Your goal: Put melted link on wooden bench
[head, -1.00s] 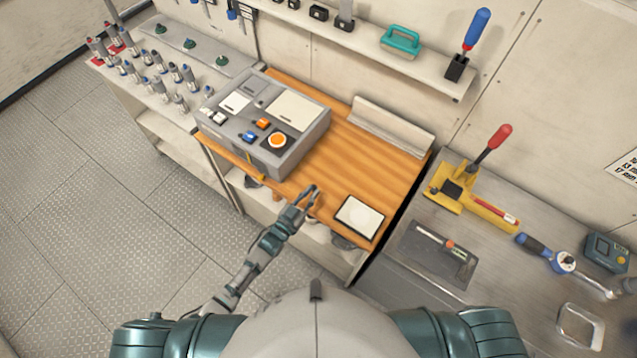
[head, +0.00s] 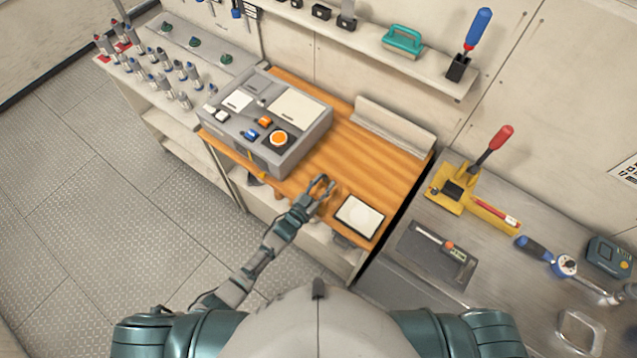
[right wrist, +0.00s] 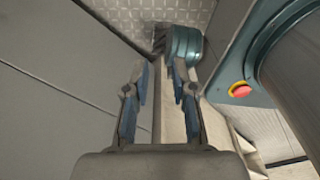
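The wooden bench (head: 365,160) has an orange-brown plank top in the middle of the head view. I cannot make out a melted link in any view. My left gripper (head: 328,183) is over the bench's front part, between the grey box and the white-topped pad. Its fingers look a little apart, but they are too small to show whether a thin piece is between them. My right gripper (right wrist: 160,68) shows in the right wrist view with its two blue-grey fingers apart and nothing between them. It is not visible in the head view.
A grey control box (head: 290,155) with an orange round button fills the bench's left part. A white-topped pad (head: 359,216) lies at the front right. A pale angled rail (head: 395,127) runs along the back. A metal counter (head: 410,270) with tools adjoins on the right.

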